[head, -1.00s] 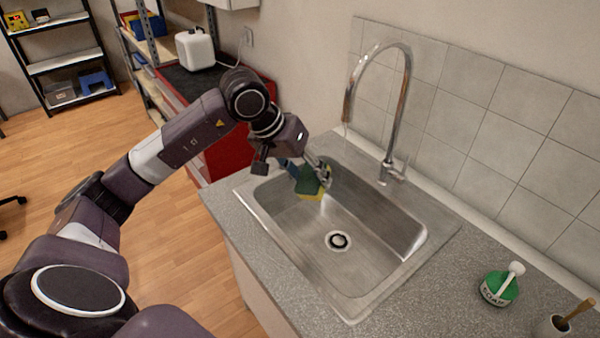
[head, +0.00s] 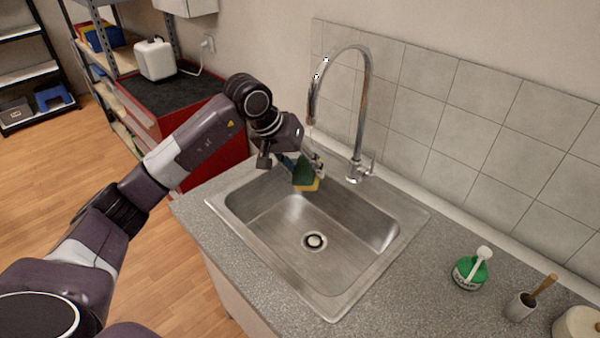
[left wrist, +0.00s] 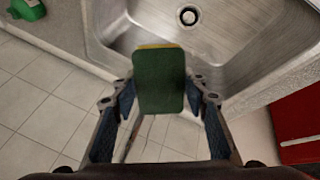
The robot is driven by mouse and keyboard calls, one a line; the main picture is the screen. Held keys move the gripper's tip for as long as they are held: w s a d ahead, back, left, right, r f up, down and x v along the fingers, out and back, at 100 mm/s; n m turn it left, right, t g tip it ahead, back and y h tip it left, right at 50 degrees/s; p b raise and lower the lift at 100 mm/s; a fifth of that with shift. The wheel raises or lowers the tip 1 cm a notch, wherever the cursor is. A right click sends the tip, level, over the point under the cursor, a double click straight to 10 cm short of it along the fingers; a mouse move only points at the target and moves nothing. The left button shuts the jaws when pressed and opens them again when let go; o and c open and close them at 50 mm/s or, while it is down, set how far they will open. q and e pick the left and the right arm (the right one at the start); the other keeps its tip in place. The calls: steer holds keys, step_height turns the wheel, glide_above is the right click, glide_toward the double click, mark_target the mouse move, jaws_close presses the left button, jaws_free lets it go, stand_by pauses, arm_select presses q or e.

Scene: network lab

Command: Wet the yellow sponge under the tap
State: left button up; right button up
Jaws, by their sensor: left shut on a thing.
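The sponge (head: 306,174) has a dark green side and a yellow side. My left gripper (head: 300,163) is shut on it and holds it above the back left part of the steel sink (head: 270,238). The chrome tap (head: 365,100) stands behind the sink, its spout arching left. In the head view the spout's end is above and close in line with the sponge; I cannot tell whether water runs. In the left wrist view the sponge (left wrist: 160,82) shows its green face between the fingers (left wrist: 160,90), with a yellow edge beyond. My right gripper is out of view.
A green soap bottle (head: 470,271), a cup with a wooden-handled brush (head: 522,304) and a white roll (head: 577,323) stand on the counter to the right. The tiled wall (head: 480,110) is behind the tap. The basin around the drain (head: 314,241) is empty.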

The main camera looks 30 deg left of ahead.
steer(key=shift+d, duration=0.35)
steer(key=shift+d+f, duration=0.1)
